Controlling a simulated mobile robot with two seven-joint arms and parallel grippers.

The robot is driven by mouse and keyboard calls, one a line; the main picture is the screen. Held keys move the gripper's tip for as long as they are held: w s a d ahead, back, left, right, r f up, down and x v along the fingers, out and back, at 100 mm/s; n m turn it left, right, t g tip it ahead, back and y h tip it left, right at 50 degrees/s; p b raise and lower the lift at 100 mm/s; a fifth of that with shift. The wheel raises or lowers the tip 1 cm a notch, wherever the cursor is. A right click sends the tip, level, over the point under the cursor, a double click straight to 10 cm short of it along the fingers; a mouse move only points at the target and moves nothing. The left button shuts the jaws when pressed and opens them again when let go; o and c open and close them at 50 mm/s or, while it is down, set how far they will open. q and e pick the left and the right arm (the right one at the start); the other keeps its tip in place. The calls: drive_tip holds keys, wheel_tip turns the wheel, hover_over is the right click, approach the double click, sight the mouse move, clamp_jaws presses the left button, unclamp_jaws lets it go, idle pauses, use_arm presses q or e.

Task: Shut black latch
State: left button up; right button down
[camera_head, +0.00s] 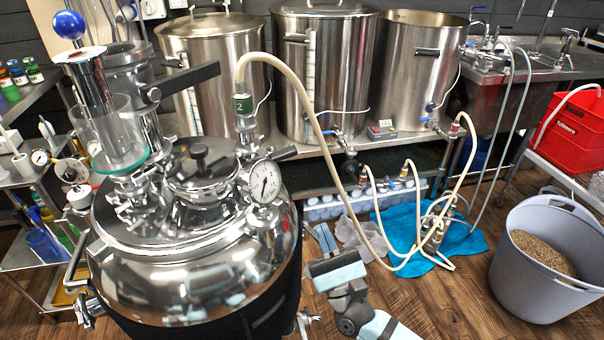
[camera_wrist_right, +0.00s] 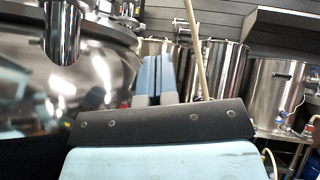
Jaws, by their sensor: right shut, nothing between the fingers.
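A black lever handle (camera_head: 188,80) sticks out to the right from the clamp on the steel column above the polished steel vessel (camera_head: 170,275). It looks like the black latch. It points slightly upward, clear of the column. A second, shorter black handle (camera_head: 283,153) lies behind the pressure gauge (camera_head: 265,181); I cannot tell its role. My right gripper (camera_head: 324,238) is low at the right of the vessel, apart from both handles. Its blue fingers are together and empty, and they also show in the right wrist view (camera_wrist_right: 155,80). My left gripper is not in view.
A cream hose (camera_head: 318,128) arches from the vessel's top to a blue cloth (camera_head: 405,232) on the floor. Steel kettles (camera_head: 325,75) stand behind on a bench. A grey bucket of grain (camera_head: 520,290) is at the right. A glass cylinder (camera_head: 112,140) stands on the vessel's left.

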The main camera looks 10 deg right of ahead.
sight(272, 155)
use_arm(q)
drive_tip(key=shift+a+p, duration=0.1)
drive_tip(key=shift+p, duration=0.45)
use_arm(e)
drive_tip(key=s+r+x, duration=0.2)
drive_tip(key=x, duration=1)
drive_tip(key=shift+w+a+r, duration=0.25)
drive_tip(key=shift+w+a, duration=0.05)
drive_tip(key=shift+a, duration=0.05)
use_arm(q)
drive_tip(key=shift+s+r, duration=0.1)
use_arm(e)
drive_tip(key=shift+w+n, duration=0.1)
drive_tip(key=shift+n, duration=0.2)
